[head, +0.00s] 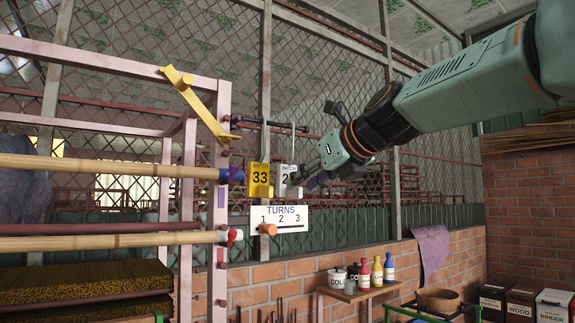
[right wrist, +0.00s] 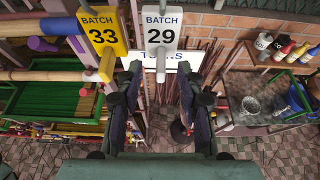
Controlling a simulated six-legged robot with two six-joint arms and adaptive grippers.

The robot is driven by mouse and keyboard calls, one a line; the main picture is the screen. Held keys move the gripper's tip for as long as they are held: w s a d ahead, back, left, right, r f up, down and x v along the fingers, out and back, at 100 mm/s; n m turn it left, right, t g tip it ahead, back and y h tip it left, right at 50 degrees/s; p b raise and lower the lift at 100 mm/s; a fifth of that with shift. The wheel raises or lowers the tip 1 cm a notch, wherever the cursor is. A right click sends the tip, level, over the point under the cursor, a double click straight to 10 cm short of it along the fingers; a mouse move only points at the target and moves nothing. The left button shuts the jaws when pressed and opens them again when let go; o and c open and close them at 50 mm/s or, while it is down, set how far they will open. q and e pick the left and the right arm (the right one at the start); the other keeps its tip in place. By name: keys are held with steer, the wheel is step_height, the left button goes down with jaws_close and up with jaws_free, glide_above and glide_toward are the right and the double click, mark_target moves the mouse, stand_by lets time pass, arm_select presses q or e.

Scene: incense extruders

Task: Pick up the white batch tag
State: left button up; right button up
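The white batch tag (head: 285,173) hangs beside the yellow tag in the head view, its right part covered by my right gripper (head: 308,178). In the right wrist view the white tag (right wrist: 161,30) reads BATCH 29 and has a narrow stem at its lower end. My right gripper (right wrist: 158,85) is open there, its dark fingers apart on either side of the stem. I cannot tell whether a finger touches it. The yellow tag (head: 260,180), reading BATCH 33, hangs just left of the white one. My left gripper is not in view.
A white TURNS board (head: 279,219) is fixed below the tags. A pink frame (head: 218,140) with bamboo poles and a yellow lever (head: 195,98) stands left. A mesh fence is behind. Several bottles (head: 377,271) stand on a low table at the lower right.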

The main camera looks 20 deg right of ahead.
steer(key=shift+p+x, duration=0.4)
steer(key=shift+x, duration=1.15)
steer(key=shift+w, duration=0.15)
steer(key=shift+w, duration=0.15)
steer(key=shift+c, duration=1.2)
steer(key=shift+s+d, duration=0.1)
steer(key=shift+s, duration=0.15)
jaws_close()
steer(key=shift+w, duration=0.15)
